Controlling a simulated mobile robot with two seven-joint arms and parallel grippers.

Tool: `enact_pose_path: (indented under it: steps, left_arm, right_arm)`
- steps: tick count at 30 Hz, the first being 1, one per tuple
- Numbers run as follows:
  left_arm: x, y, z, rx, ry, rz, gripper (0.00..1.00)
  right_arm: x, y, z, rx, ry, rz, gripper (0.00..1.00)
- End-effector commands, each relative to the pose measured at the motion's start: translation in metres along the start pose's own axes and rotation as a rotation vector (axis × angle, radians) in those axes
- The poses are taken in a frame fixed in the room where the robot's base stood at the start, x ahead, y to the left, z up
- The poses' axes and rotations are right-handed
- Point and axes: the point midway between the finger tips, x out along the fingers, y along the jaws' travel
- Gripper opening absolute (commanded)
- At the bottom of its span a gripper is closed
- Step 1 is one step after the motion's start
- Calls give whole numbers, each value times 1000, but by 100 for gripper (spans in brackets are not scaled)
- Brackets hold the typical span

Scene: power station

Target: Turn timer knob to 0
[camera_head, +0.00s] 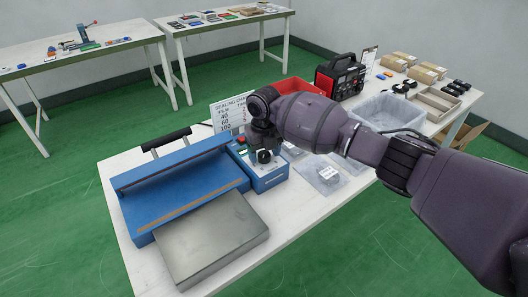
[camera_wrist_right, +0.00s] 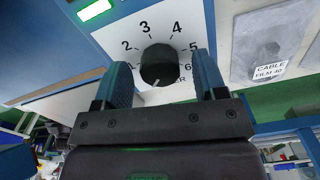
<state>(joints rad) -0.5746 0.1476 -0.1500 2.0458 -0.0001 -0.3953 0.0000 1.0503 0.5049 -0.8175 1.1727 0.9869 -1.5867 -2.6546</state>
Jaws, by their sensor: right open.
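The black round timer knob (camera_wrist_right: 158,65) is on a white dial face (camera_wrist_right: 110,38) in the right wrist view. The numbers 2 to 6 show around it. A small light mark shows at its lower edge; its exact reading is unclear. My right gripper (camera_wrist_right: 163,78) is open, with one blue-grey finger on each side of the knob; I cannot tell whether they touch it. In the head view, my right gripper (camera_head: 262,146) is over the blue control box (camera_head: 268,181) of the blue sealing machine (camera_head: 175,190). My left gripper is not in view.
A green lit indicator (camera_wrist_right: 95,10) is near the dial. A grey metal plate (camera_head: 215,240) lies in front of the sealer. Clear bags (camera_head: 325,176) lie right of the control box.

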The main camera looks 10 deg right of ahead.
Motion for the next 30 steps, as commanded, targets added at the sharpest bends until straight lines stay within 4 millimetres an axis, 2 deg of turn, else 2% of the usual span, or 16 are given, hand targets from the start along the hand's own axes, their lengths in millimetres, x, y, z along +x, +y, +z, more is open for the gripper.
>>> enact_pose_path:
  steps: [5,12,18,24,30]
  left_arm:
    - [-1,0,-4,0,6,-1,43]
    - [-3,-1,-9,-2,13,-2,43]
    - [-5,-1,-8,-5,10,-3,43]
    - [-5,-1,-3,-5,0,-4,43]
    - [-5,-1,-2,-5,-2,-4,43]
  right_arm:
    - [-18,0,1,-1,-4,-1,65]
    - [-62,-1,1,0,-6,-1,65]
    - [-92,0,0,-1,-4,0,65]
    - [-106,0,0,0,-1,-1,65]
    - [-108,0,0,0,-1,0,65]
